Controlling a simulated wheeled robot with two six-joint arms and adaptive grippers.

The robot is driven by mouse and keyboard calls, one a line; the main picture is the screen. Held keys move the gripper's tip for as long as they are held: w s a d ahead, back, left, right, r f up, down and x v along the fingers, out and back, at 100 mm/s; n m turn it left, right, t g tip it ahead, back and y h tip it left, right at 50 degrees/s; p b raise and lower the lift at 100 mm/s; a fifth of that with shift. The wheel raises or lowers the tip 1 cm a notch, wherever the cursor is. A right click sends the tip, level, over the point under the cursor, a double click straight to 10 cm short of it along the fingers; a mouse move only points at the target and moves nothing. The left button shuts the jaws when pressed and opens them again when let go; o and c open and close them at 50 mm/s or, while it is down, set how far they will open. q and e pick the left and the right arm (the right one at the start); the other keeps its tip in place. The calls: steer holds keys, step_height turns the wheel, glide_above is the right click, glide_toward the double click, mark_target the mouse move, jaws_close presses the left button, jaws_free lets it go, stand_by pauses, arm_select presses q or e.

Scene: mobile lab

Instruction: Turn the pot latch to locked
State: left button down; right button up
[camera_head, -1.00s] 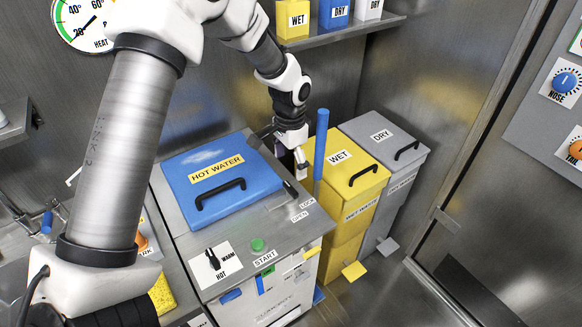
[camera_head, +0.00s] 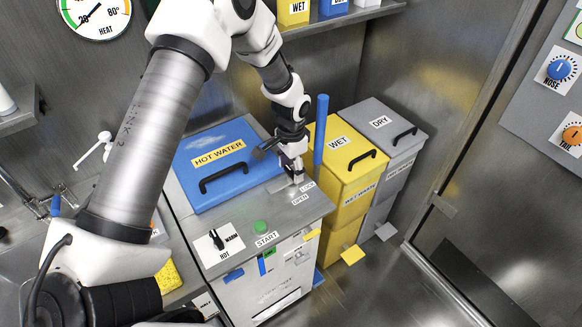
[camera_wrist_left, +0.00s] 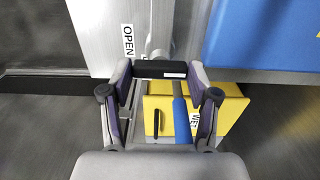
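My left gripper (camera_head: 294,178) is down at this corner and hides the latch in the head view. In the left wrist view the black latch handle (camera_wrist_left: 160,69) lies crosswise between the spread fingers (camera_wrist_left: 160,85), its ends close to both pads; firm contact cannot be told. The OPEN label (camera_wrist_left: 127,41) is left of it. My right gripper is not in view.
A blue post (camera_head: 320,135) stands close to the right of my left gripper. Behind it are the yellow WET bin (camera_head: 345,160) and the grey DRY bin (camera_head: 390,125). A HOT/WARM dial (camera_head: 217,240) and green START button (camera_head: 260,227) are on the cabinet's front top.

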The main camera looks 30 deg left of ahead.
arm_select(q)
steer(key=shift+s+f+m, duration=0.1)
steer(key=shift+m, duration=0.2)
steer(key=m+p, duration=0.1)
steer(key=m, duration=0.1)
steer(key=shift+m, duration=0.4)
steer(key=m, duration=0.4)
steer(key=shift+s+f, duration=0.1)
steer(key=m, duration=0.6)
steer(key=shift+f+p, duration=0.1)
steer(key=shift+p, duration=0.25)
steer(key=m, duration=0.4)
steer(key=shift+m, duration=0.3)
steer(key=shift+c, duration=1.4)
jaws_free()
